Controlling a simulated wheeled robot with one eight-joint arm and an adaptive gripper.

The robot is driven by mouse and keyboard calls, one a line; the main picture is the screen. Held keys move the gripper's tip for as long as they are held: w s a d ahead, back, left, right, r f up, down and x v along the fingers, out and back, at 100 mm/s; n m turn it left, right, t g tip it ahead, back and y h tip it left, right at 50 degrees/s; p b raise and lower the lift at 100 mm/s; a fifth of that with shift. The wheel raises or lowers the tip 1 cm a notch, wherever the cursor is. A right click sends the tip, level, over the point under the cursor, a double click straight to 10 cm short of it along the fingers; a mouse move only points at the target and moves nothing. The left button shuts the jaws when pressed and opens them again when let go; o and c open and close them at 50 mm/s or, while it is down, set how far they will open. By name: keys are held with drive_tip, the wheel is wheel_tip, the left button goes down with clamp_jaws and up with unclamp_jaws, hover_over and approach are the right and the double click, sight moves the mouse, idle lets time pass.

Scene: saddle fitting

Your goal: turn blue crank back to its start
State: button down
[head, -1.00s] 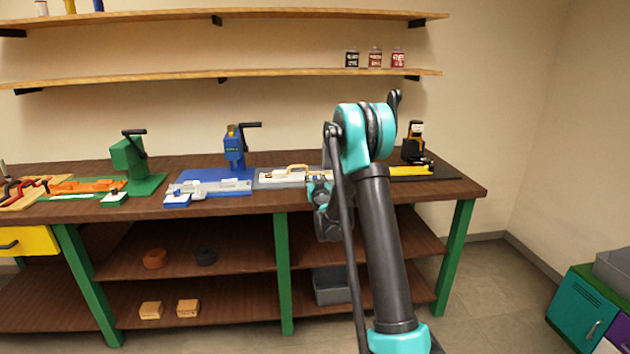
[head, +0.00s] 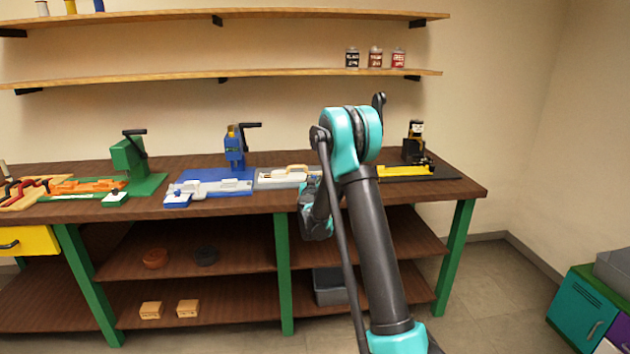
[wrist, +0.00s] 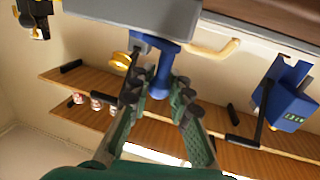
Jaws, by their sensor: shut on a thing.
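In the wrist view, a blue crank (wrist: 163,68) with a rounded end stands out from a grey block (wrist: 135,15). My gripper (wrist: 158,82) has its two green fingers closed around the crank, near that rounded end. In the head view, my gripper is low at the bench's front edge, and my arm hides the crank.
A blue press (head: 235,148) with a black handle stands left of my arm and also shows in the wrist view (wrist: 288,95). A tan-handled white part (head: 288,177) lies beside it. A black stand (head: 414,145) and yellow part (head: 405,171) are to the right.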

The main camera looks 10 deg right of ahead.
drive_tip(key=m+h, duration=0.1)
drive_tip(key=w+m+g+h, duration=0.1)
drive_tip(key=h, duration=0.1)
drive_tip(key=a+m+h, duration=0.1)
drive_tip(key=shift+w+g+h, duration=0.15)
drive_tip(key=shift+g+h, duration=0.15)
drive_tip(key=shift+g, duration=0.1)
drive_tip(key=shift+w+m+g+h, duration=0.3)
drive_tip(key=shift+m+g+h, duration=0.55)
drive_tip(key=shift+h, duration=0.25)
drive_tip(key=shift+w+m+g+h, duration=0.25)
drive_tip(key=shift+m+g+h, duration=0.4)
drive_tip(key=shift+m+h, duration=0.4)
drive_tip(key=c, duration=1.4)
unclamp_jaws()
drive_tip(key=shift+d, duration=0.1)
drive_tip(key=shift+o, duration=0.2)
drive_tip(key=v, duration=1.2)
drive_tip(key=shift+w, duration=0.1)
